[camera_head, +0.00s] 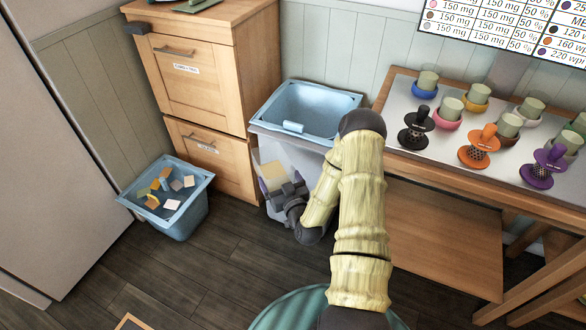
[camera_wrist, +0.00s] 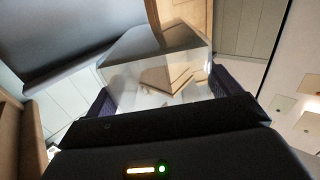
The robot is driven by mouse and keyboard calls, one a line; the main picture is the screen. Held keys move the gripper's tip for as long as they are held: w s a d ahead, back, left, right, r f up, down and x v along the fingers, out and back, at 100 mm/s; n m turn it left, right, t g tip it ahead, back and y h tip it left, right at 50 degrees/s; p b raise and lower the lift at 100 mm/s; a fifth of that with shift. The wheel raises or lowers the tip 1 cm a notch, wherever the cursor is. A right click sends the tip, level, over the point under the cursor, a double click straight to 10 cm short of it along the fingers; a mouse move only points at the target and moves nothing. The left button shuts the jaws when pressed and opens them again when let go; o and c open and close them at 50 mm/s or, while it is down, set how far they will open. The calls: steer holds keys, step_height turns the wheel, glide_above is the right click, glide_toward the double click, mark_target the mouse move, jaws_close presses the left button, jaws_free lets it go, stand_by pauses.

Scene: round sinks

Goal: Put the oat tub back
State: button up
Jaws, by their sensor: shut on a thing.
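My gripper (camera_head: 283,190) is low in front of the pale stand under a blue basin. It is shut on the oat tub (camera_head: 271,172), which looks like a small box with beige contents. In the wrist view the tub (camera_wrist: 165,68) is a clear, boxy container between the two dark fingers of the gripper (camera_wrist: 160,97). Tan shapes show through its wall. The tub is held off the floor, and my arm hides part of the stand beside it.
A blue bin (camera_head: 172,224) with several coloured pieces stands on the floor at left. A wooden drawer cabinet (camera_head: 190,85) with labelled drawers is behind. The blue basin (camera_head: 312,112) sits atop the stand. A wooden table (camera_head: 440,225) with several cups is at right.

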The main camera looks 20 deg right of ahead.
steer(key=w+a+f, duration=0.1)
steer(key=a+f, duration=0.5)
steer(key=a, duration=0.2)
steer(key=shift+w+a+f, duration=0.2)
steer(key=shift+w+f, duration=0.1)
